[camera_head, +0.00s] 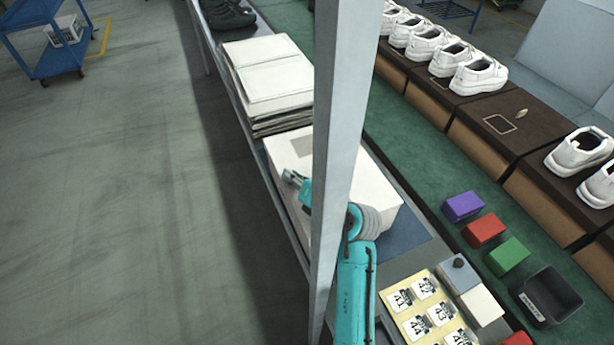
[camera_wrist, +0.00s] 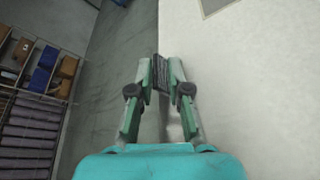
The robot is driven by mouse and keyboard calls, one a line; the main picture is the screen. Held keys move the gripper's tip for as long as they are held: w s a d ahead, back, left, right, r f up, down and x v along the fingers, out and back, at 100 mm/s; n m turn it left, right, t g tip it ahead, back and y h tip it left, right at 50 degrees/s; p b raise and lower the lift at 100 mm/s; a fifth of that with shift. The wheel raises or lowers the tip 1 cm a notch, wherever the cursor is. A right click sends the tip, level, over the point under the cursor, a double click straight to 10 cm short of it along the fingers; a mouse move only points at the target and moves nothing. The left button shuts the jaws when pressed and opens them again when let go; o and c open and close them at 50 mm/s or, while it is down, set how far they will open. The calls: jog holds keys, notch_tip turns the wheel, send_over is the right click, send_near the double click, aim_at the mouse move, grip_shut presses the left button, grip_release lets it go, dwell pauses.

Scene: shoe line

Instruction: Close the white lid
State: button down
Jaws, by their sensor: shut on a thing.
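The white lid (camera_head: 283,152) shows as a broad pale surface with a grey square label, on a white box at the bench's left edge. A grey post hides part of it. It fills the right of the wrist view (camera_wrist: 245,90). My gripper (camera_head: 292,179) is at the lid's left edge; in the wrist view its fingertips (camera_wrist: 161,72) straddle that edge, one finger over the floor side and one over the white side. The fingers are shut on the lid's edge. Whether the lid lies fully flat is hard to tell.
The upright grey post (camera_head: 343,130) stands right beside my arm. A stack of white boxes (camera_head: 270,80) lies behind. To the right are coloured blocks (camera_head: 485,230), a dark bin (camera_head: 551,297), a card tray (camera_head: 425,310) and white shoes (camera_head: 478,75). Open floor lies left.

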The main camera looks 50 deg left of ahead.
jog(key=shift+s+f, duration=0.1)
jog(key=shift+f, duration=0.4)
jog(key=shift+f, duration=0.1)
jog(key=c, duration=1.3)
grip_release()
jog(key=shift+f, duration=0.15)
jog(key=shift+d, duration=0.1)
jog(key=v, duration=0.8)
jog(key=r+v, duration=0.1)
jog(key=v, duration=0.3)
